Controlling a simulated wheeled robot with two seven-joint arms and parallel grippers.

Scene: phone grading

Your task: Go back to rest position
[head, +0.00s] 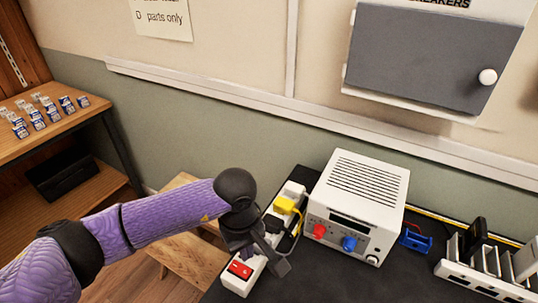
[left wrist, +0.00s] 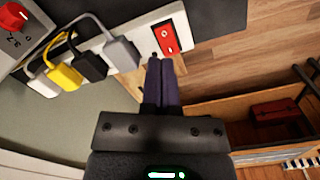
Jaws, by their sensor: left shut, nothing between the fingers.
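My left arm comes in from the left in the head view, and its gripper (head: 276,264) hangs over the white power strip (head: 233,285), beside the strip's red switch (head: 240,270). In the left wrist view the fingers (left wrist: 158,62) are together and empty, with their tips just below the red switch (left wrist: 166,37). I cannot tell whether the tips touch the strip. Yellow, black and grey plugs sit in the strip (left wrist: 140,22). My right gripper is in neither view.
A white power supply (head: 362,190) stands right of the strip on the dark bench top. A blue part (head: 416,240) and a white slotted rack (head: 480,278) are further right. A wooden stool (head: 190,262) and a shelf with small boxes (head: 62,132) are at left.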

